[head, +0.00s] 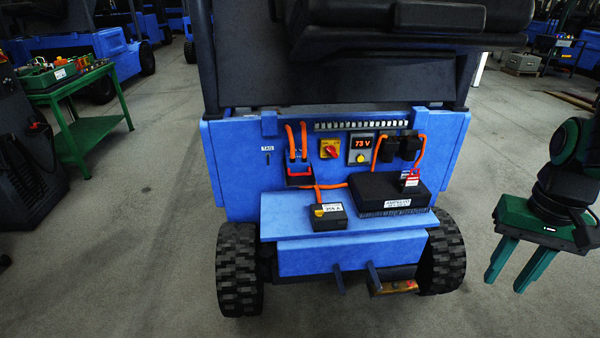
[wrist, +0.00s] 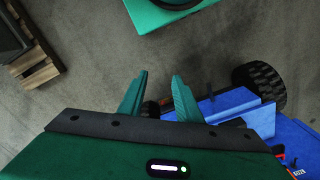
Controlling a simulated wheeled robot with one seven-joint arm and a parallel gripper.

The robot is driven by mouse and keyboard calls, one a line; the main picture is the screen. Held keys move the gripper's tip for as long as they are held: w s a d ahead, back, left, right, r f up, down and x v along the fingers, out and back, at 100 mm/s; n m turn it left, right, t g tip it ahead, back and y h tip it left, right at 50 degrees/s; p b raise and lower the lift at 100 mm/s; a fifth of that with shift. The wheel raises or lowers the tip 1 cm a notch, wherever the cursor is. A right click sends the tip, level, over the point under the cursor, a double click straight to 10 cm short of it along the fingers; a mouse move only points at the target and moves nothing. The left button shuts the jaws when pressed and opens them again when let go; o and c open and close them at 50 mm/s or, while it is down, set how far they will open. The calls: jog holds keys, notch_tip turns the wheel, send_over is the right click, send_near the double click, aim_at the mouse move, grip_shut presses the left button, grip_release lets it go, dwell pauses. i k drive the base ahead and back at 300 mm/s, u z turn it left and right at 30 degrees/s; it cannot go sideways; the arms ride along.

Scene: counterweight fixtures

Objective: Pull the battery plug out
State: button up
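What looks like the battery plug (head: 299,176) is a black connector with a red handle, on the left of the blue truck's rear panel (head: 237,160) in the head view. Orange cables run down into its top, and another orange cable leads right from near it. It appears seated against the panel. My gripper (head: 504,284) is at the right of the head view, well apart from the truck, with its two green fingers pointing down. The fingers are spread with nothing between them, as the wrist view (wrist: 159,90) also shows.
A small black box (head: 328,216) and a larger one (head: 390,194) sit on the ledge. A green table (head: 84,135) stands left.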

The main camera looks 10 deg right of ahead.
aim_at(298, 166)
jog(key=k, duration=1.15)
jog(key=u, duration=0.7)
jog(key=i, duration=1.35)
jog(key=z, duration=0.55)
